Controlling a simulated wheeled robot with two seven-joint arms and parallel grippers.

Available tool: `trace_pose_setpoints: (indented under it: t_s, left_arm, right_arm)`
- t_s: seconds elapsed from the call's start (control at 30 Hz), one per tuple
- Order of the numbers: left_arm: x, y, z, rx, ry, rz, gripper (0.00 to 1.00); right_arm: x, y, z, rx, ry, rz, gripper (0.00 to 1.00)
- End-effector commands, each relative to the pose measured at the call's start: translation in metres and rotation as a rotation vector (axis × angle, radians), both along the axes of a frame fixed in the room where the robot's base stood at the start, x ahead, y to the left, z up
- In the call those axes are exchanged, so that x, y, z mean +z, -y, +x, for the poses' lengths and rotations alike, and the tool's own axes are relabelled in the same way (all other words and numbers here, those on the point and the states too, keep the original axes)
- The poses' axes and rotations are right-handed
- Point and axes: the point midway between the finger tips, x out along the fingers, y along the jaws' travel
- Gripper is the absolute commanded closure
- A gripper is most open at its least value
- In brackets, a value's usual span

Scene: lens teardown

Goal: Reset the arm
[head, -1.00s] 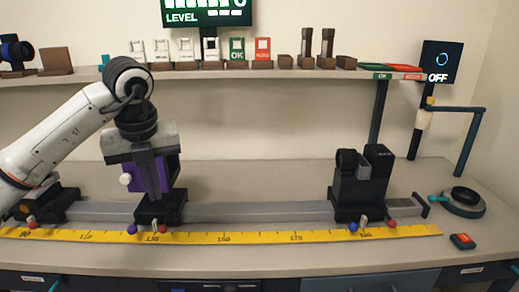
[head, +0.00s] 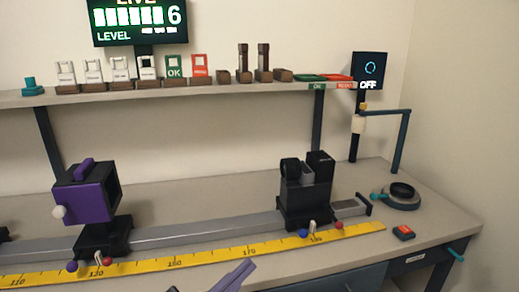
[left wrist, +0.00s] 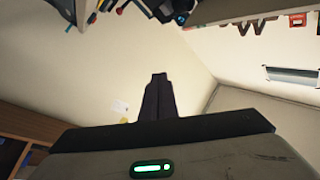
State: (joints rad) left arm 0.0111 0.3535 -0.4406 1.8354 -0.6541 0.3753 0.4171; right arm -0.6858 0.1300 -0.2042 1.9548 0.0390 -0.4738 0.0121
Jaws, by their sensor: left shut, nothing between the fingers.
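My left gripper (head: 235,277) shows at the bottom edge of the head view as slim purple-grey fingers, in front of the yellow ruler. In the left wrist view its two dark fingers (left wrist: 157,100) are pressed together with nothing between them, pointing at bare wall. The rest of my left arm is out of the head view. My right gripper is not in view. The purple holder (head: 85,195) with a white knob stands on a black carriage (head: 103,238) on the grey rail (head: 200,232), clear of my gripper.
A black double-post mount (head: 305,190) stands on the rail's right part. The yellow ruler (head: 210,256) runs along the front. A round black dish (head: 402,194) and a red-topped box (head: 403,232) are at right. The shelf (head: 215,86) holds several small stands below the LEVEL screen (head: 138,22).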

Motion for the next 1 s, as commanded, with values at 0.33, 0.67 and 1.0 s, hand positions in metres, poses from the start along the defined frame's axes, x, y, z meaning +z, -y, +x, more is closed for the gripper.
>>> trace_pose_setpoints:
  t_s: [0.33,0.67,1.0]
  left_arm:
    - [-0.227,-0.105,-0.074,0.526,-0.862,-0.121,1.00]
    - [-0.318,-0.122,-0.183,0.633,-1.287,-0.089,1.00]
    - [-0.322,-0.122,-0.189,0.636,-1.308,-0.086,1.00]
  right_arm:
    - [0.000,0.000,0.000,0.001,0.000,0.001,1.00]
    - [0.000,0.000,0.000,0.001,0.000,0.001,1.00]
    - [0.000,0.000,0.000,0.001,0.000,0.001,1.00]
